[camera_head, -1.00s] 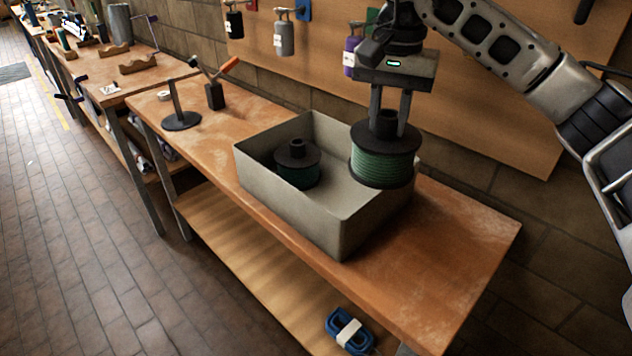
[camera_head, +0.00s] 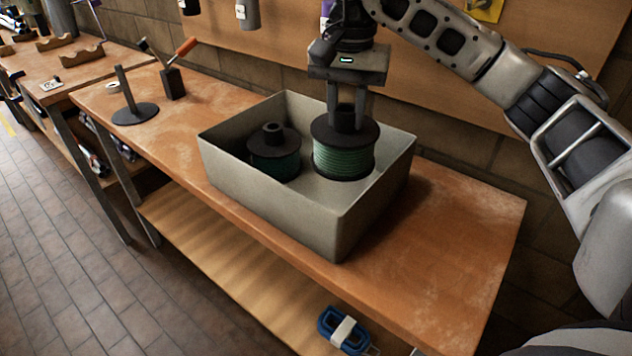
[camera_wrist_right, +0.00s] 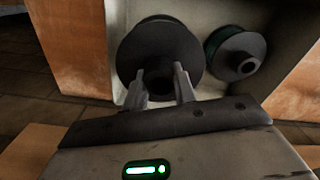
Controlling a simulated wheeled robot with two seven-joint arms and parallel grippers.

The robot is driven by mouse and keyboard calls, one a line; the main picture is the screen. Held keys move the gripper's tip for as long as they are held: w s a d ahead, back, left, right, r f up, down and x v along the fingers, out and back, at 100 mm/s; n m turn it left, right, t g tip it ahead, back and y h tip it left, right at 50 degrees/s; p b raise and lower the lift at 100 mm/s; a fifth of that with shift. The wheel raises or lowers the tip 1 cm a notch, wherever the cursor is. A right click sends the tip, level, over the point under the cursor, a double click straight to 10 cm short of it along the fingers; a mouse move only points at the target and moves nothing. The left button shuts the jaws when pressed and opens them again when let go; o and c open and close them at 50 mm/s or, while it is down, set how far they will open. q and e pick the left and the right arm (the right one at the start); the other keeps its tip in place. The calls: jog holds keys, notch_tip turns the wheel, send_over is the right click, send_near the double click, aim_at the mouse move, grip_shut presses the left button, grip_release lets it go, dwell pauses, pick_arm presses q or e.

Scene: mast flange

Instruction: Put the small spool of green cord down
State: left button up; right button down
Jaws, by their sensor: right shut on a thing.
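My right gripper (camera_head: 347,112) is shut on the black hub of a spool of green cord (camera_head: 343,160). The spool hangs upright inside the right part of a grey open box (camera_head: 270,208); I cannot tell whether its base touches the box floor. A second black spool with darker teal cord (camera_head: 275,163) stands in the left part of the box and looks smaller. In the right wrist view the held spool's top flange (camera_wrist_right: 150,40) sits between my fingers, and the second spool (camera_wrist_right: 236,52) is to its right, apart from it. My left gripper is not in view.
The box stands on a wooden bench (camera_head: 455,215) with clear top to its right. A round-based stand (camera_head: 135,113) and a dark block with an orange-handled tool (camera_head: 173,83) stand left. A blue item with a white band (camera_head: 342,330) lies on the lower shelf.

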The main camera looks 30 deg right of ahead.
notch_tip(320, 180, down, 9)
jog(key=shift+p, duration=0.3)
jog(key=shift+f, duration=0.15)
jog(key=c, duration=1.1)
grip_release()
notch_tip(320, 180, up, 12)
jog(key=shift+r, duration=0.1)
